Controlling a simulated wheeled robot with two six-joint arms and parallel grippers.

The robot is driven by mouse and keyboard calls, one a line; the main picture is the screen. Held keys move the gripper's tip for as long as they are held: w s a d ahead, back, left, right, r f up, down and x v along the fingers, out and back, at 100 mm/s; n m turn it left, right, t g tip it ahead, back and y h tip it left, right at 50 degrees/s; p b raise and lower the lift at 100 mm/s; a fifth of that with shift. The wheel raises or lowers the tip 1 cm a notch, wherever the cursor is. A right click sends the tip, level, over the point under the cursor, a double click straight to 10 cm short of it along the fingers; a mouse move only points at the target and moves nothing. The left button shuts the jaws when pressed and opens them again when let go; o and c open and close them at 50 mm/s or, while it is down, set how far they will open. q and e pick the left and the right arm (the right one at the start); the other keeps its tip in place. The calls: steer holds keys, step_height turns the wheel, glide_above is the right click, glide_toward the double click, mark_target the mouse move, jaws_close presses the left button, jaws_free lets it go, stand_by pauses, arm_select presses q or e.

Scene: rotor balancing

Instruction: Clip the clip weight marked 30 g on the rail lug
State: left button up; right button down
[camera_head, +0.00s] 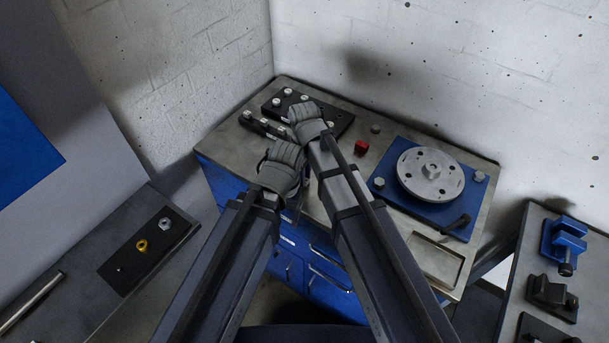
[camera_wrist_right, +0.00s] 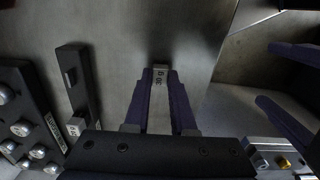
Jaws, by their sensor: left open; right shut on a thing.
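In the right wrist view, a grey clip weight marked 30 g (camera_wrist_right: 160,77) stands between the dark purple fingers of my right gripper (camera_wrist_right: 160,88), which is shut on it. The bare grey bench top is below it; I cannot tell the gap. To its left is a dark narrow strip (camera_wrist_right: 84,92) with a dark raised block and a grey block (camera_wrist_right: 76,127); I cannot tell which part is the rail lug. My left gripper (camera_wrist_right: 264,74) is open and empty at the right. In the head view my left gripper (camera_head: 283,165) is below my right gripper (camera_head: 305,120); fingertips are hidden.
A black plate with several bolts (camera_wrist_right: 20,105) lies left of the strip. In the head view, a round rotor (camera_head: 430,172) sits on a blue base (camera_head: 392,201). A red block (camera_head: 361,148) and an empty tray (camera_head: 434,262) are on the bench. A side table (camera_head: 85,240) is at left.

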steer(key=shift+r, duration=0.15)
steer(key=shift+r+p, duration=0.7)
steer(key=shift+p, duration=0.15)
step_height(320, 180, up, 4)
steer(key=p, duration=0.4)
steer(key=shift+r, duration=0.1)
